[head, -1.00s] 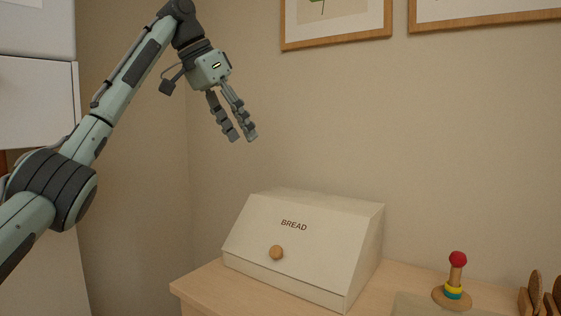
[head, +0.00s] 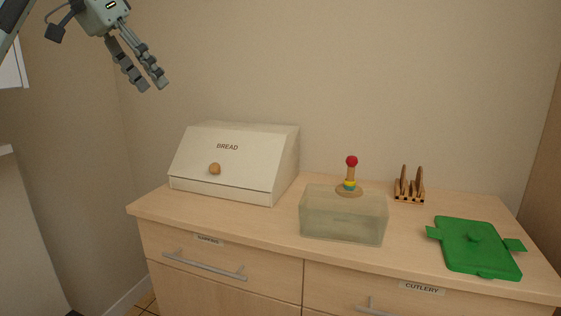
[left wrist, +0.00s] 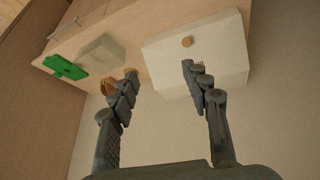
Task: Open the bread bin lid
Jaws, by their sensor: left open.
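The white bread bin (head: 228,175) stands on the left part of the wooden counter, marked BREAD. Its slanted front lid (head: 200,152) is shut and has a round wooden knob (head: 215,169). My left gripper (head: 154,88) is open and empty, in the air above and to the left of the bin, touching nothing. In the left wrist view the bin (left wrist: 205,45) and its knob (left wrist: 187,42) show beyond the open fingers (left wrist: 159,68). My right gripper is in neither view.
Drawers with bar handles (head: 205,265) are below. The air above the bin is clear.

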